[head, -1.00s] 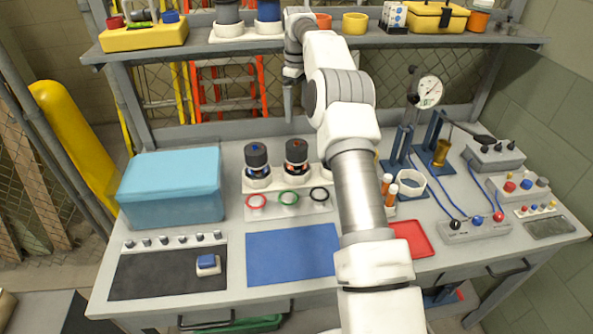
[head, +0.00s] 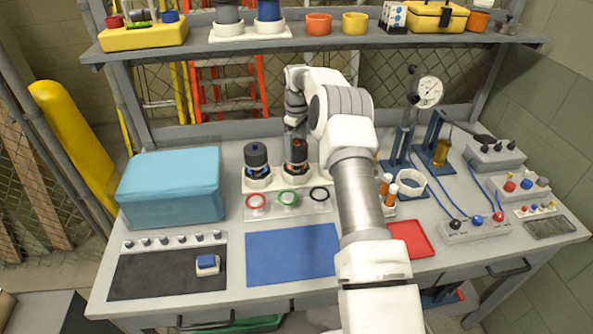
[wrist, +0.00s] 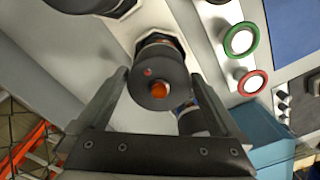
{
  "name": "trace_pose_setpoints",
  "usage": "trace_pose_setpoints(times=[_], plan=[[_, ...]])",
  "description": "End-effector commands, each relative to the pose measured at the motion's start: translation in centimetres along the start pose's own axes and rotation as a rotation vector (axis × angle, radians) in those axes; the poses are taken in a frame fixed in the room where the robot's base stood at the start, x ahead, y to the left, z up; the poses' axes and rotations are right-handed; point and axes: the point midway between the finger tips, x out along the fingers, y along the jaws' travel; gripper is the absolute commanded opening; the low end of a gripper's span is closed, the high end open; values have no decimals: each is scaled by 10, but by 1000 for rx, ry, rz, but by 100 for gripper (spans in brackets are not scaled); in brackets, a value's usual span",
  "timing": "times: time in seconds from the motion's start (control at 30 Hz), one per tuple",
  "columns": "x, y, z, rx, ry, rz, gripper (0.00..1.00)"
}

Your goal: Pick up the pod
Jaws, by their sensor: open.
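The pod under my gripper has a dark cylindrical cap with an orange centre and a red mark. In the head view this pod (head: 297,158) stands upright in a white holder, its top partly hidden by my gripper (head: 296,134). In the wrist view, the pod's cap (wrist: 150,92) lies between the two open fingers of my gripper (wrist: 160,78), with a gap on each side. I cannot tell how far down the fingertips reach beside it. A second pod (head: 256,160), with a blue mark, stands in the holder to the left.
A teal box (head: 170,190) is left, and a blue mat (head: 292,254) in front. Orange-capped vials (head: 385,184) stand right, near my arm. A loaded shelf (head: 330,38) spans the back.

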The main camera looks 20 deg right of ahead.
Motion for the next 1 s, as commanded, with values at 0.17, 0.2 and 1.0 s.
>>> trace_pose_setpoints(times=[0.17, 0.2, 1.0], plan=[[24, 0, 0, 0, -1, -1, 100], [26, 0, 0, 0, -1, -1, 100], [25, 1, 0, 0, 0, 1, 0]])
